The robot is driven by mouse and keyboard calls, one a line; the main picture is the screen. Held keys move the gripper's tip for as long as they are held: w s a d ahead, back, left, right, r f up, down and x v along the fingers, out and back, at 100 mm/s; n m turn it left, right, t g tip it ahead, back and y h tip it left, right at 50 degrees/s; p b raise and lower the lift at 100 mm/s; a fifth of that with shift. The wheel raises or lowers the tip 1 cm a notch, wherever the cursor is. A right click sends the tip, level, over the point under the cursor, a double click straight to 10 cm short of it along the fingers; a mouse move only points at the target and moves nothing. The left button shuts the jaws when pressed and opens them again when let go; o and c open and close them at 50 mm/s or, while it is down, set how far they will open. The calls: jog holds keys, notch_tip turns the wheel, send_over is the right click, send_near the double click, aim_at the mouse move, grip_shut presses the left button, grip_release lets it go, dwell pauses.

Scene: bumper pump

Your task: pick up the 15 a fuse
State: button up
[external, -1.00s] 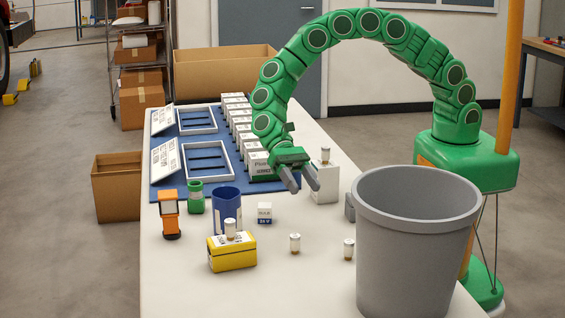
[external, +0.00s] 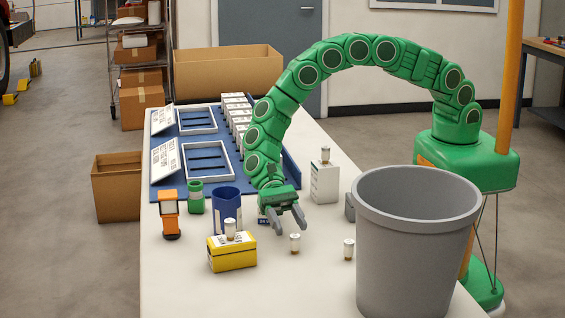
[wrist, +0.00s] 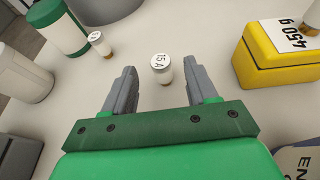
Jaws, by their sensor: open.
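The 15 A fuse (wrist: 161,68) is a small white cylinder with a brownish base, standing upright on the table. Its top label reads 15 A in the wrist view. It also shows in the external view (external: 295,243), just in front of my gripper (external: 288,229). My gripper is open and points down toward the table. In the wrist view the fuse appears centred between the two fingertips, with space on both sides. I cannot tell the exact height of the fingertips above the table.
A yellow box (external: 232,254) with a fuse on top stands left of the 15 A fuse. Another small fuse (external: 349,249) stands to the right, beside the big grey bin (external: 400,265). A blue cup (external: 226,208) and a white box (external: 325,182) stand near my gripper.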

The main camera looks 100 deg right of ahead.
aim_at(295, 235)
jog(key=shift+x, duration=2.4)
jog(key=shift+w+f, duration=0.1)
jog(key=shift+f, duration=0.05)
jog(key=shift+c, duration=0.3)
jog(key=c, duration=1)
